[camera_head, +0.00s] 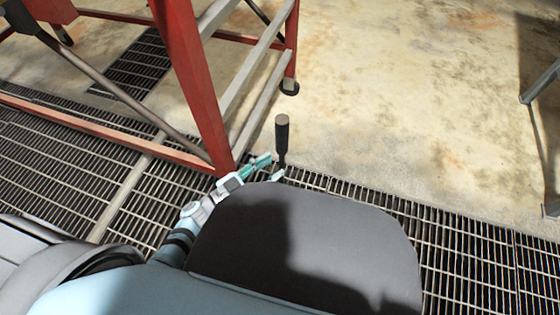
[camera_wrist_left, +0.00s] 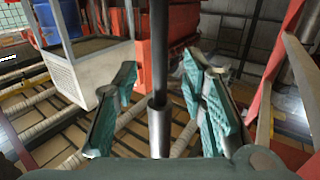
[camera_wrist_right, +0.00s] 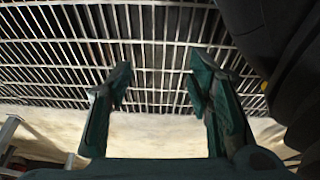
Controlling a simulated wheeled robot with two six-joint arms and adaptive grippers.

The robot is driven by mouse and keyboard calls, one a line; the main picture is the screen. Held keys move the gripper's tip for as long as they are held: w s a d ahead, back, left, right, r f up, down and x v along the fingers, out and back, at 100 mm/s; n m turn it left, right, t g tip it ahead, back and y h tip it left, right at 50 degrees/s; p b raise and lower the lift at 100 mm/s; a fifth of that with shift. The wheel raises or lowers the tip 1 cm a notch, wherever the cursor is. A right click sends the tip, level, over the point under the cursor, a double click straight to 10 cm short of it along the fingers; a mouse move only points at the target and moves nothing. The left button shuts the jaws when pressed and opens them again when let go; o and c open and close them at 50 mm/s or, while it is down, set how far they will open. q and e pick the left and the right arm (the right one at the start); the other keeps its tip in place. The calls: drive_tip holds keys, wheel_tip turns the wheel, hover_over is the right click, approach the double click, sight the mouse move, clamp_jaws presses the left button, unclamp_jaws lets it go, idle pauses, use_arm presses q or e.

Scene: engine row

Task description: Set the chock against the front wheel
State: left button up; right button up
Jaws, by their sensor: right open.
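A dark upright handle with a pale top (camera_head: 282,138) stands by the grating's edge; I cannot tell whether it belongs to the chock, and no chock shape shows clearly. My left gripper (camera_head: 268,168) is beside its lower end. In the left wrist view a dark rod with a grey lower sleeve (camera_wrist_left: 158,130) runs between the spread fingers of this gripper (camera_wrist_left: 160,78), with gaps on both sides. A small dark wheel (camera_head: 289,88) is under a red frame post; I cannot tell if it is the front wheel. My right gripper (camera_wrist_right: 158,82) is open and empty, facing the grating.
A red frame (camera_head: 200,90) with grey bars rises close to my left gripper. Floor grating (camera_head: 465,255) runs across the front. The stained concrete floor (camera_head: 410,100) is broad and clear. A grey metal leg (camera_head: 540,85) stands at the far right.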

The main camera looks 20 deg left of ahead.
sight(281, 161)
use_arm(q)
drive_tip(key=shift+b+x, duration=0.45)
drive_tip(key=shift+x, duration=1.7)
use_arm(e)
drive_tip(key=shift+w+a+r, duration=0.1)
drive_tip(key=shift+w+r, duration=0.55)
drive_tip(key=shift+r, duration=0.1)
use_arm(q)
clamp_jaws()
